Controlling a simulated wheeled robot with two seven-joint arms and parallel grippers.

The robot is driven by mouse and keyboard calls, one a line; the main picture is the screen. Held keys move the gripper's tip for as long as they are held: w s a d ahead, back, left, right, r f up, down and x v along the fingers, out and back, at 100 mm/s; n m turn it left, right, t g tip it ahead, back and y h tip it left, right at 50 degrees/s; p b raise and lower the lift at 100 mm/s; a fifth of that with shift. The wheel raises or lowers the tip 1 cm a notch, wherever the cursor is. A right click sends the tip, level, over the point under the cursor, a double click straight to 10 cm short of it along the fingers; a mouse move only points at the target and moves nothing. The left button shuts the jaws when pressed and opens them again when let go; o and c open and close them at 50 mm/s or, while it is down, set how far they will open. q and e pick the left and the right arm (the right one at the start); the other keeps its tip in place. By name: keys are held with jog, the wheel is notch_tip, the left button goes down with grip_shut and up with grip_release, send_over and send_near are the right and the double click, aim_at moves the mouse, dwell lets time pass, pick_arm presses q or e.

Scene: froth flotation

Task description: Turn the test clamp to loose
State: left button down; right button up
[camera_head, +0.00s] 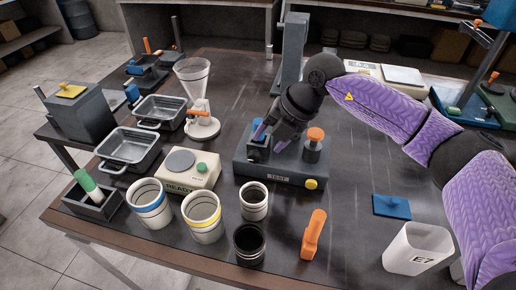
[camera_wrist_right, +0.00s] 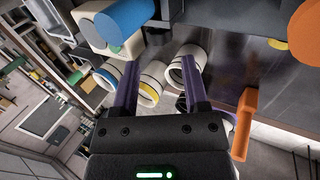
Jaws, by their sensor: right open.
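The clamp fixture labelled TEST is a dark grey base (camera_head: 240,168) in the middle of the table in the head view. It carries a blue-topped block at left, an upright post with an orange knob (camera_head: 315,134) at right, and a yellow button (camera_head: 310,184) in front. My right gripper (camera_head: 268,138) is over the left part of this fixture, close to the blue part. Its purple fingers are spread in the right wrist view (camera_wrist_right: 160,70), with nothing seen held between them. Whether a finger touches the fixture cannot be told. My left gripper is not in view.
In front stand a blue-banded cup (camera_head: 149,204), a yellow-banded cup (camera_head: 202,216), a white cup (camera_head: 254,200) and a black cup (camera_head: 249,244). An orange handled object (camera_head: 313,236) stands at right. A READY device (camera_head: 190,169) is left of the fixture.

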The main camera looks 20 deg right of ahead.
aim_at(257, 154)
jog(key=b+x, duration=0.1)
jog(key=x, duration=0.5)
jog(key=shift+r, duration=0.1)
jog(key=shift+c, duration=0.2)
grip_shut()
